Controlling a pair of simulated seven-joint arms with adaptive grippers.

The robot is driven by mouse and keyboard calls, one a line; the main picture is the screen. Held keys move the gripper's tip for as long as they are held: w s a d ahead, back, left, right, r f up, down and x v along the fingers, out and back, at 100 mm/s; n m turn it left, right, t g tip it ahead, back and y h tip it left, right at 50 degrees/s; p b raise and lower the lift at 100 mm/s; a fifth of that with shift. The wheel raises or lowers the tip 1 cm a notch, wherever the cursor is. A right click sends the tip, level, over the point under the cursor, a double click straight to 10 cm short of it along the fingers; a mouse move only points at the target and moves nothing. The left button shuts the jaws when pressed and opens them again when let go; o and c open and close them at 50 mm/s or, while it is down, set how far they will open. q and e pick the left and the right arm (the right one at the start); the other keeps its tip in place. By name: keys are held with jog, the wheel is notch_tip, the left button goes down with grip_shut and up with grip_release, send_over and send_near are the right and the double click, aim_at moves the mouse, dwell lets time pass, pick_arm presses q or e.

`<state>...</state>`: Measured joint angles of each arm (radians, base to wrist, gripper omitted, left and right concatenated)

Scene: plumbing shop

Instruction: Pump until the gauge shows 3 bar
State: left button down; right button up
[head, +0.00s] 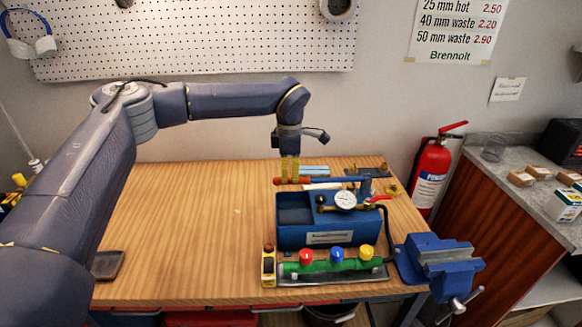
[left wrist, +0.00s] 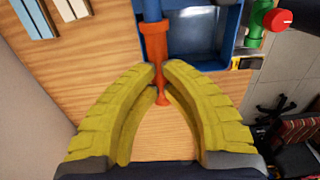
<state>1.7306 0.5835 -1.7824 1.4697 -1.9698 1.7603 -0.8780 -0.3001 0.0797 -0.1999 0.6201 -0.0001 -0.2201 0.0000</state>
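The blue test pump (head: 290,236) stands on the bench, with a round white gauge (head: 345,200) on top; its needle is too small to read. The pump's lever lies about level above the tank and ends in an orange grip (head: 308,181) at its left end. My left gripper (head: 289,178) comes down from above onto this grip. In the left wrist view, the yellow fingers (left wrist: 161,72) close in on both sides of the orange grip (left wrist: 156,45), whose flared end shows between them. My right gripper is not in view.
A blue vise (head: 440,262) sits at the right bench corner. The left of the wooden bench (head: 200,220) is mostly clear.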

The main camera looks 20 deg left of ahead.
pick_arm(q)
jog(key=shift+a+f, duration=0.2)
jog(key=shift+f, duration=0.65)
notch_tip(320, 180, up, 14)
jog(key=d, duration=0.2)
jog(key=shift+w, duration=0.35)
jog(key=shift+f, duration=0.1)
jog(key=shift+s+a+f, duration=0.15)
jog(key=shift+a+f, duration=0.2)
jog(key=shift+f, duration=1.95)
jog(key=shift+s+a+f, duration=0.1)
jog(key=shift+a+f, duration=0.2)
jog(key=shift+f, duration=1.95)
jog(key=shift+s+a+f, duration=0.15)
jog(key=shift+a+f, duration=0.2)
jog(key=shift+f, duration=1.95)
notch_tip(320, 180, up, 14)
jog(key=d, duration=0.2)
jog(key=shift+w, duration=0.4)
